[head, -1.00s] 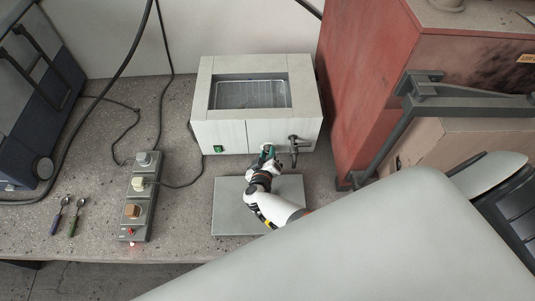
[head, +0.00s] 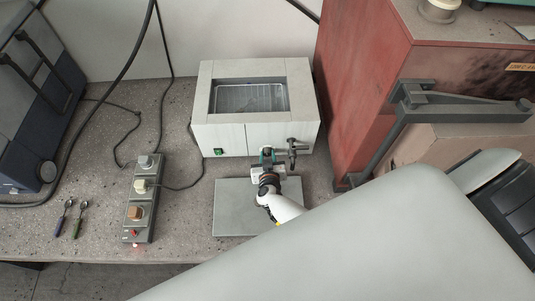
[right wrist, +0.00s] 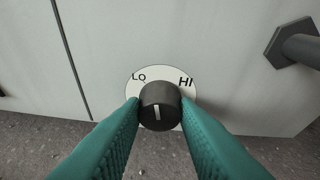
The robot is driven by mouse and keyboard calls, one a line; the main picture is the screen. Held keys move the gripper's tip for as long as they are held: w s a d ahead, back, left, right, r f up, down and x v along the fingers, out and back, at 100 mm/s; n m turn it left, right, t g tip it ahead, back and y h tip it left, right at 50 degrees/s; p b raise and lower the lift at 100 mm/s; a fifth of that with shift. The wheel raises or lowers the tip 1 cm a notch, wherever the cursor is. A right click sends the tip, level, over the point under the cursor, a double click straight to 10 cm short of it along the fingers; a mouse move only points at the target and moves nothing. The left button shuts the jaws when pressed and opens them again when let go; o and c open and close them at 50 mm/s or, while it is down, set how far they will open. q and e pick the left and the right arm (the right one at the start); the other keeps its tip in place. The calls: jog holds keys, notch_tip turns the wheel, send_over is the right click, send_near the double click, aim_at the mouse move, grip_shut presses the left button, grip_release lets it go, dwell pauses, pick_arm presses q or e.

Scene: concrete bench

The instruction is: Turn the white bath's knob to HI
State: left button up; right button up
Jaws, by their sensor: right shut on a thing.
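The white bath (head: 226,137) stands at the back of the bench, with its open basin on top. Its front also fills the right wrist view (right wrist: 140,35). The dark round knob (right wrist: 160,100) sits on a white dial (right wrist: 160,72) marked LO at upper left and HI at upper right. The white line on the knob runs nearly upright, between the two marks, tilted slightly. My right gripper (head: 267,156) is at the bath's lower front; its teal fingers (right wrist: 160,112) are shut on the knob, one on each side. My left gripper is not in view.
A drain tap (head: 293,148) sticks out of the bath's front, right of the knob. A grey plate (head: 235,215) lies below my gripper. A red cabinet (head: 365,100) stands close on the right.

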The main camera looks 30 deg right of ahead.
dwell(0.3)
jog(key=o, duration=1)
jog(key=shift+c, duration=0.2)
jog(key=shift+s+a+r+p, duration=0.1)
jog(key=shift+s+r+p, duration=0.1)
jog(key=shift+s+p, duration=0.1)
jog(key=p+v, duration=0.6)
jog(key=v, duration=0.4)
jog(key=shift+s+r, duration=0.1)
jog(key=shift+s, duration=0.1)
jog(key=shift+s+a+p, duration=0.2)
jog(key=shift+s+p, duration=0.1)
jog(key=shift+s, duration=0.15)
